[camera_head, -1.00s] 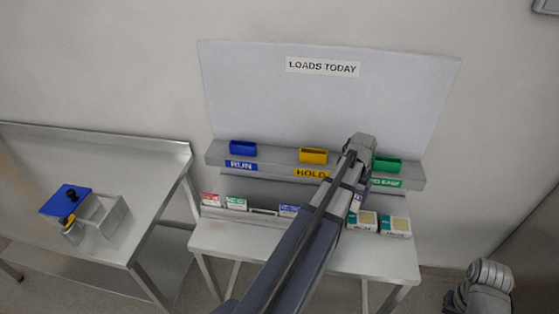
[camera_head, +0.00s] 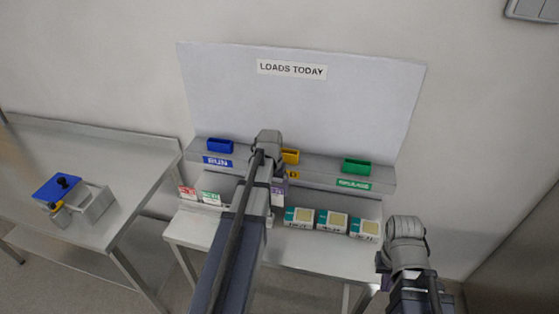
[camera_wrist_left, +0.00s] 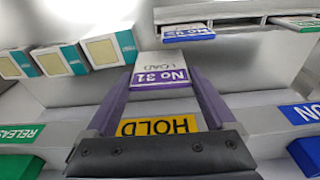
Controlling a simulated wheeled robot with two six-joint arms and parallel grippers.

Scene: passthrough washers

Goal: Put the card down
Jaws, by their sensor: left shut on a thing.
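My left gripper (camera_wrist_left: 163,88) is shut on a white card (camera_wrist_left: 160,62) with a purple strip reading "No 31" and the word LOAD. In the head view the gripper (camera_head: 274,188) is in front of the ledge by the yellow holder (camera_head: 291,156), and a purple bit of the card (camera_head: 279,192) shows beside it. The HOLD label (camera_wrist_left: 160,126) shows between the fingers in the wrist view. I cannot tell whether the card touches anything.
The ledge also bears a blue holder (camera_head: 220,145) over RUN and a green holder (camera_head: 357,166). Below, several boxes (camera_head: 331,221) stand on the table at right, and red (camera_head: 187,192) and green (camera_head: 210,197) cards at left. A side table (camera_head: 125,180) holds a blue-lidded container.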

